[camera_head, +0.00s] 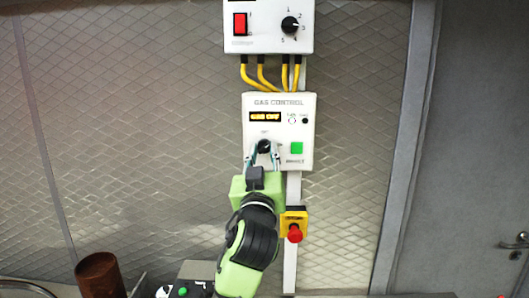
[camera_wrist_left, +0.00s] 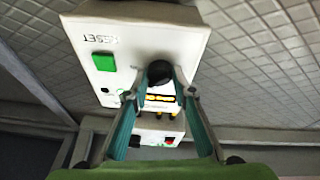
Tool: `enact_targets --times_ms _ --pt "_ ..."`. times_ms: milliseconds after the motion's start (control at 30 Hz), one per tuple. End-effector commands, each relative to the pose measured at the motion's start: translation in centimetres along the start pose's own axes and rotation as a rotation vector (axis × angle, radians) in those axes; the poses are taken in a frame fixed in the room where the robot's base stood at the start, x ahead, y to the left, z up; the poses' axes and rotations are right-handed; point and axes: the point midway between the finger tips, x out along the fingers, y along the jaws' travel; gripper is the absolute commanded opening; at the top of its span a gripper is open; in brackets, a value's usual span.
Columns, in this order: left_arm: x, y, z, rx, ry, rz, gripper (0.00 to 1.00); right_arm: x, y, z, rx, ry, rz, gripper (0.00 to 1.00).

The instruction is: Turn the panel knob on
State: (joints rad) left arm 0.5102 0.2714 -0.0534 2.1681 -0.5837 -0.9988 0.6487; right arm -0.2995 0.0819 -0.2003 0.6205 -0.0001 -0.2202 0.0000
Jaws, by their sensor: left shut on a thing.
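The panel knob (camera_head: 264,146) is a small black knob low on the white gas control panel (camera_head: 308,130). The panel's amber display appears to read "GAS OFF", and a green reset button (camera_head: 297,148) sits right of the knob. My left gripper (camera_head: 263,154) reaches up from below and is shut on the knob, with a finger on each side. In the left wrist view the knob (camera_wrist_left: 160,73) sits between the teal fingertips, and the green button (camera_wrist_left: 104,62) is to the left. The knob's pointer mark is too small to read. My right gripper is not in view.
Above is another white box (camera_head: 265,42) with a red switch (camera_head: 240,24) and a black dial (camera_head: 290,25), joined by yellow cables. A red emergency button (camera_head: 294,234) on a yellow base is close right of my left arm. A brown cylinder (camera_head: 101,275) stands lower left.

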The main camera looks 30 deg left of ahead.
Motion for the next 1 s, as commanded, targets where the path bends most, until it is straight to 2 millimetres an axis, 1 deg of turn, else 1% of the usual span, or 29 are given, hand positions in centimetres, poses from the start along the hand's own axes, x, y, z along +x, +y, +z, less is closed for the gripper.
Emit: enact_targets --times_ms 33,200,433,700,1000 --pt "0.1 0.0 0.1 0.046 -0.011 0.013 0.03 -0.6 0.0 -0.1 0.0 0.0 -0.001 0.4" --pt "0.1 -0.1 -0.1 0.202 -0.023 0.059 0.03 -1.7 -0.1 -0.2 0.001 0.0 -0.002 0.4" --pt "0.1 -0.3 -0.1 0.403 -0.038 0.118 0.02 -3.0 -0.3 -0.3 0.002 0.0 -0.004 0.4" --pt "0.1 -0.3 -0.1 0.589 -0.05 0.172 0.02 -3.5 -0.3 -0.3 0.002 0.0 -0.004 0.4" --pt "0.1 -0.4 -0.1 0.699 -0.059 0.205 0.02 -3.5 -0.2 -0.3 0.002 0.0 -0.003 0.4"
